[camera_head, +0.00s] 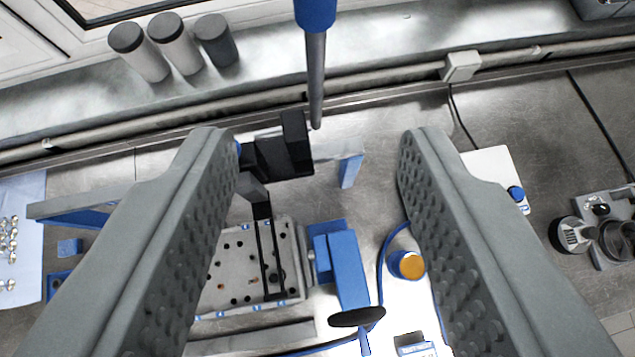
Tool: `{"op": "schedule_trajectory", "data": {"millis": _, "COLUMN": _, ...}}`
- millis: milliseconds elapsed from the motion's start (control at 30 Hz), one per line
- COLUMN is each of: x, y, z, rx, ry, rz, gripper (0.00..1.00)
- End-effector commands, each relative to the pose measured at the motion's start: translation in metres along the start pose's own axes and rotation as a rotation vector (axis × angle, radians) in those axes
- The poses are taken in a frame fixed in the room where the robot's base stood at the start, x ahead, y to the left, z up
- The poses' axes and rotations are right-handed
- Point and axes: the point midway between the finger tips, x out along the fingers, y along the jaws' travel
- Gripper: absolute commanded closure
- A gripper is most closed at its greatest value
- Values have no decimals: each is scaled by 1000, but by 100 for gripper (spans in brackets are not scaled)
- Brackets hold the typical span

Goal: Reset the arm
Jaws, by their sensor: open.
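My gripper (312,160) is in the head camera view. Its two grey, dimpled fingers stand wide apart, with nothing held between them. Below and between the fingers lies a metal block with several holes (238,262) on the bench, partly hidden by the left finger. A black fixture (283,153) stands just beyond the block, between the fingertips. A blue clamp-like part (349,268) with a dark oval handle sits to the right of the block. The fingers appear above these things.
A blue-handled rod (316,60) stands upright near the fingertips at the top. Three dark-capped cylinders (172,46) stand on the back ledge. An orange-topped blue cup (408,265) sits beside the right finger. A piston (573,236) lies at right.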

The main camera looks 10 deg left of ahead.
Motion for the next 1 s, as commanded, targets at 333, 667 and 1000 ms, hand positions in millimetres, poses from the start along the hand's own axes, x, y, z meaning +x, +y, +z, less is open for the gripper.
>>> {"op": "schedule_trajectory", "data": {"millis": 333, "x": -2, "y": 0, "z": 2, "rx": 1, "ry": 5, "rz": 1, "gripper": 55}}
{"op": "schedule_trajectory", "data": {"millis": 667, "x": -18, "y": 5, "z": 26, "rx": 6, "ry": 83, "rz": 11, "gripper": 55}}
{"op": "schedule_trajectory", "data": {"millis": 1000, "x": -27, "y": 10, "z": 86, "rx": 10, "ry": 191, "rz": 25, "gripper": 55}}
